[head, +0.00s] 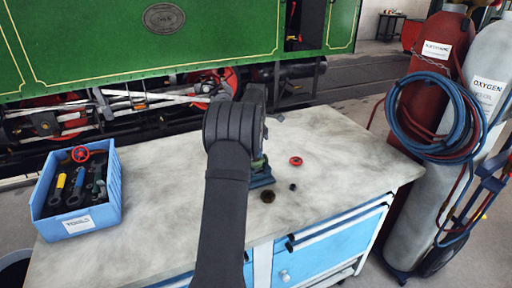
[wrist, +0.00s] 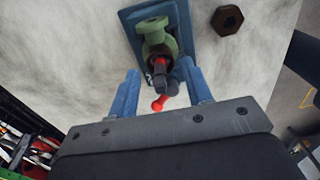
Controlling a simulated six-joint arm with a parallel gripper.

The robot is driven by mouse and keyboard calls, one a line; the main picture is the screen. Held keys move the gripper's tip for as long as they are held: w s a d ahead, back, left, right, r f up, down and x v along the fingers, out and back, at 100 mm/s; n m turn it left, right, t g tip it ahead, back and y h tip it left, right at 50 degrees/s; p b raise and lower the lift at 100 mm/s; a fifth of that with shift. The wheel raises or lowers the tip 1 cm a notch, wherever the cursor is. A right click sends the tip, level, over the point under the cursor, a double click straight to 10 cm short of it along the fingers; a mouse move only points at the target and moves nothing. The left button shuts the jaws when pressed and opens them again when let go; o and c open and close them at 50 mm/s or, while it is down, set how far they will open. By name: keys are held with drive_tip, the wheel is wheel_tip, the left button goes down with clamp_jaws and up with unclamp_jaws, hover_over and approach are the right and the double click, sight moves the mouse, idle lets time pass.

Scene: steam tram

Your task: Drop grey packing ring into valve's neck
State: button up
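The green valve (wrist: 157,32) stands on a blue base plate (wrist: 133,25) in the wrist view. Dark grey and red parts (wrist: 159,78) lie in line with it, and I cannot tell how they join the valve. My gripper (wrist: 161,72) has its two blue fingers spread on either side of these parts, with a gap on the left. In the head view my arm partly covers the valve and its base (head: 262,181). A small dark ring-like piece (head: 292,187) lies on the bench right of the base; I cannot tell if it is the grey packing ring.
A brown hex nut (wrist: 227,20) lies beside the base. A red handwheel (head: 295,161) lies on the bench (head: 345,165). A blue tool crate (head: 95,218) stands at left. Gas cylinders (head: 425,75) stand beyond the right edge, the green tram behind. The bench's right side is clear.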

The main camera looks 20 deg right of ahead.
drive_tip(key=shift+o, duration=0.8)
drive_tip(key=shift+r, duration=0.15)
drive_tip(key=shift+r, duration=3.35)
drive_tip(key=shift+f, duration=3.5)
drive_tip(key=shift+r, duration=0.1)
